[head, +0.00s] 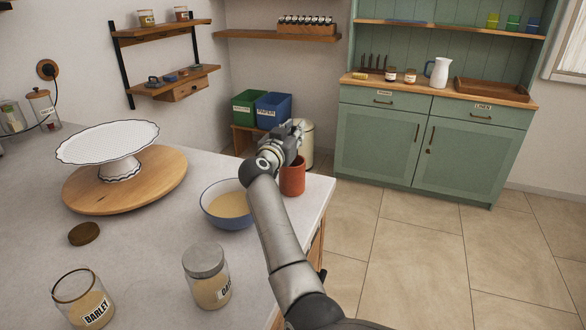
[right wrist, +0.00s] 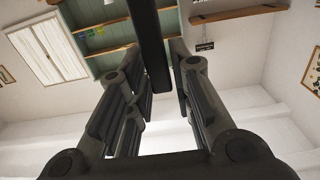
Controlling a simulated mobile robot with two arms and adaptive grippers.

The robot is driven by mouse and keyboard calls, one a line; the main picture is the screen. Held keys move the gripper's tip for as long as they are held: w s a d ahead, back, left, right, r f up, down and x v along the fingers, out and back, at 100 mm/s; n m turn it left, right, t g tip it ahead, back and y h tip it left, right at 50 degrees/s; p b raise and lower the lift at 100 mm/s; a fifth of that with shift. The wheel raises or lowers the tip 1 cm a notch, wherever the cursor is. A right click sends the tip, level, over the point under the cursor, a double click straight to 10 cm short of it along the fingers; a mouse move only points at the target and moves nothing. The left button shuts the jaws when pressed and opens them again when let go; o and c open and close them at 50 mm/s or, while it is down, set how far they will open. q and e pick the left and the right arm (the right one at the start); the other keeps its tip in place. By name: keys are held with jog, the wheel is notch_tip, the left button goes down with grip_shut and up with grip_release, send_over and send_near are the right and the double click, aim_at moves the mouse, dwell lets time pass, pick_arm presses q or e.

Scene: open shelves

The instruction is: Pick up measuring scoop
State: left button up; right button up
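I cannot make out a measuring scoop in either view. My right gripper (head: 296,128) is raised over the far right corner of the counter, above and behind a terracotta cup (head: 293,176) that its arm partly covers. A dark bar of unclear nature crosses the top of that view. My left gripper is not in view.
On the counter (head: 150,255) are a blue-rimmed bowl (head: 228,204), a cake stand (head: 108,145) on a round board (head: 160,178), a brown lid (head: 84,234), an open barley jar (head: 84,298) and a lidded jar (head: 207,276). A green cabinet (head: 430,145) stands behind open floor.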

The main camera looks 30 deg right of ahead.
jog(key=shift+w+f, duration=0.1)
grip_shut()
notch_tip(320, 180, up, 18)
dwell(0.6)
jog(key=shift+p, duration=0.35)
dwell(0.9)
